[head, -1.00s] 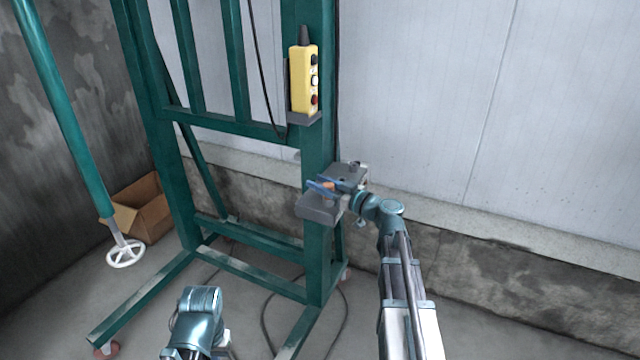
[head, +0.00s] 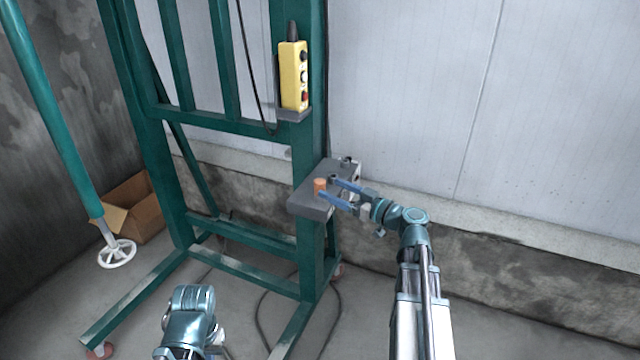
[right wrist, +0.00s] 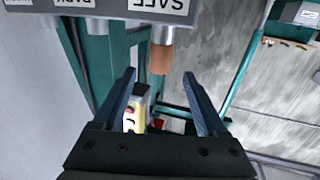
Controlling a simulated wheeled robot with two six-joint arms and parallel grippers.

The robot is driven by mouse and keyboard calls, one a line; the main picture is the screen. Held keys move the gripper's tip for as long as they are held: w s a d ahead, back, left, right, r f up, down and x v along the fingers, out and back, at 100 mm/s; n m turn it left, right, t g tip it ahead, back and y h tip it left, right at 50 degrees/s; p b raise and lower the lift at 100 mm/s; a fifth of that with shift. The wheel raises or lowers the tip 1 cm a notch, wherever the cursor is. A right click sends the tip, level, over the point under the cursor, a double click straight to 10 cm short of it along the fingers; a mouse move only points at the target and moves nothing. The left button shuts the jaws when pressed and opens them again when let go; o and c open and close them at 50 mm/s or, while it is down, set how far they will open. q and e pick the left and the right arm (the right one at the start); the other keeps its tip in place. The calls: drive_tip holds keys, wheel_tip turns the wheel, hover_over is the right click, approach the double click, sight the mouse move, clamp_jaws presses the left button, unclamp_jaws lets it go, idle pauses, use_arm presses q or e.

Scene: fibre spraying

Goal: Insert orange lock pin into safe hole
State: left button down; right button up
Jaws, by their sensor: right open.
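My right gripper (head: 331,188) is open and empty, just to the right of the pin. In the right wrist view my right gripper (right wrist: 160,75) has its fingers spread on either side of the pin's line, with the pin just beyond the tips. Only a part of my left arm shows at the bottom of the head view, without its jaws.
A yellow control box (head: 293,77) hangs on the green post (head: 308,150) above the block. A cardboard box (head: 140,207) lies on the floor at the left, near a white handwheel (head: 117,253). A pale panel wall is behind.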

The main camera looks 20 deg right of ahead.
drive_tip(key=shift+v, duration=2.6)
drive_tip(key=s+a+f+g+p, duration=0.1)
drive_tip(key=a+f+g+p, duration=0.15)
drive_tip(key=a, duration=0.45)
drive_tip(key=s+a+f+n+g+y+p, duration=0.1)
drive_tip(key=a+f+g, duration=0.25)
drive_tip(key=a, duration=0.45)
drive_tip(key=s+a+f+g+p, duration=0.1)
drive_tip(key=a+f+g, duration=0.1)
drive_tip(key=a+g, duration=0.35)
drive_tip(key=s+a+f+m+g+h+p, duration=0.2)
drive_tip(key=s+a+f+g+h+p, duration=0.1)
drive_tip(key=s+a+h, duration=0.7)
drive_tip(key=s+g+p, duration=0.1)
drive_tip(key=s+p, duration=0.1)
drive_tip(key=s, duration=0.1)
drive_tip(key=shift+s+a+f+m+g+h+p, duration=0.3)
drive_tip(key=shift+s+a+f+g, duration=0.05)
drive_tip(key=shift+s+f, duration=0.05)
